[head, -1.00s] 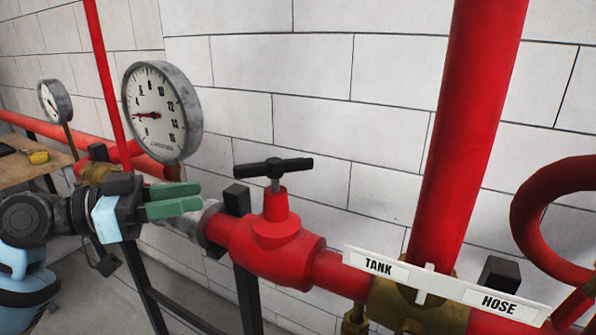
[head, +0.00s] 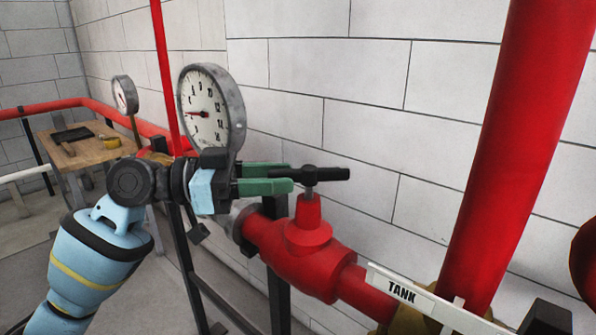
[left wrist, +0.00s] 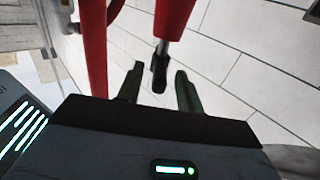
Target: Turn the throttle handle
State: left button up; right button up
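The throttle handle (head: 328,174) is a black T-bar on a short stem atop a red valve (head: 308,245). My left gripper (head: 290,178) has two green fingers and is at the handle's left end, which the near finger partly hides in the head view. In the left wrist view the fingers of the gripper (left wrist: 160,80) are spread apart, with the black handle (left wrist: 159,72) in the gap between their tips. I see clear space beside the handle there, so the gripper is open and not closed on it. My right gripper is not in view.
A large round gauge (head: 208,110) stands just behind my left gripper. A thick red vertical pipe (head: 525,140) rises at the right, beside a TANK label (head: 400,291). A wooden table (head: 85,150) with tools stands at the far left. A white block wall is behind the pipes.

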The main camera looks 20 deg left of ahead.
aim_at(298, 182)
pick_arm(q)
jog(key=shift+p+x, duration=0.35)
jog(key=shift+x, duration=1.55)
jog(key=shift+c, duration=0.5)
grip_shut()
